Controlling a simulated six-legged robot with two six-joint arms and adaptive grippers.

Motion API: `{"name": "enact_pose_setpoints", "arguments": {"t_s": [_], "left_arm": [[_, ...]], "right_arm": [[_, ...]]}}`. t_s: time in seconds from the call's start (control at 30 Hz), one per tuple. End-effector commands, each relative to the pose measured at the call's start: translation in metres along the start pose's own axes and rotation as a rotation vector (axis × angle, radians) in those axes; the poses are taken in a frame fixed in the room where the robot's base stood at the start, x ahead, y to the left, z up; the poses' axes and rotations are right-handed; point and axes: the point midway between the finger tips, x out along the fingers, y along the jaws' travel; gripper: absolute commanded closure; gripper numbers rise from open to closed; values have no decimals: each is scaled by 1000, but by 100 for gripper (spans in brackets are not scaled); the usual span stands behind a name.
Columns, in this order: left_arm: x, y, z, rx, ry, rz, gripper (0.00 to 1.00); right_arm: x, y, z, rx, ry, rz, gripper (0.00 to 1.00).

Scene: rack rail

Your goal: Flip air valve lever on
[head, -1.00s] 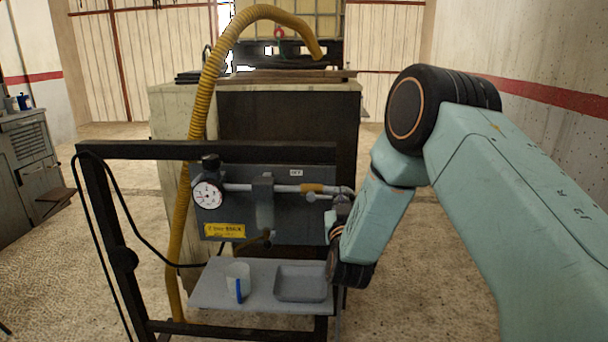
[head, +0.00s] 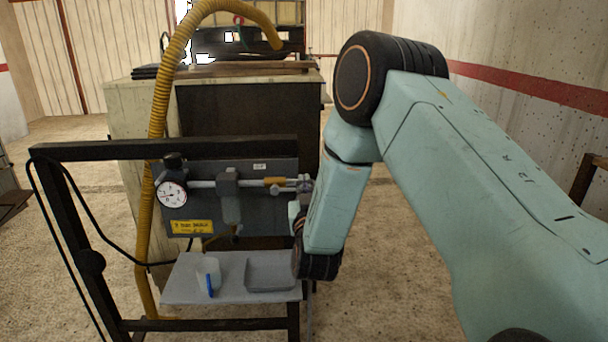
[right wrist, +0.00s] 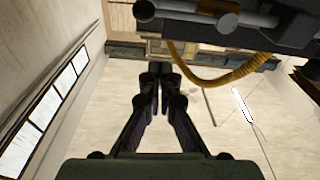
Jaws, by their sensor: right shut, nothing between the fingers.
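A grey panel (head: 270,217) on a dark frame carries a horizontal pipe (head: 203,184) with a brass-coloured section (head: 275,182). The small grey valve fittings (head: 303,186) are at the pipe's right end. I cannot tell the lever's exact position there. My right gripper (right wrist: 155,70) is shut and empty in the right wrist view. The panel's dark underside and pipe (right wrist: 190,14) are beyond its fingertips there, with a visible gap in the picture. In the head view my right wrist is just below the valve end and hides most of the gripper. My left gripper is out of view.
A round gauge (head: 172,194) is at the pipe's left end. A shelf (head: 228,287) below holds a cup (head: 207,272) and a shallow tray (head: 270,287). A yellow hose (head: 158,130) hangs left. A dark bar (head: 170,147) crosses above.

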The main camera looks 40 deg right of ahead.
Motion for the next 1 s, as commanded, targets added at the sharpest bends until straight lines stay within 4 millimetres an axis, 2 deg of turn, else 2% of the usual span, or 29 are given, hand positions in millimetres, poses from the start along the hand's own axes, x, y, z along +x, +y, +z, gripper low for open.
{"name": "enact_pose_setpoints", "arguments": {"t_s": [0.13, 0.33, 1.0], "left_arm": [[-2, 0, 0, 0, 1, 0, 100], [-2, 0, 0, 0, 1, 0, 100], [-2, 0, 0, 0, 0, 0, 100]], "right_arm": [[-28, -1, 0, -2, -1, -2, 100], [-47, -2, 0, -1, 1, -1, 100], [-51, -1, 1, 5, -3, -1, 100]]}}
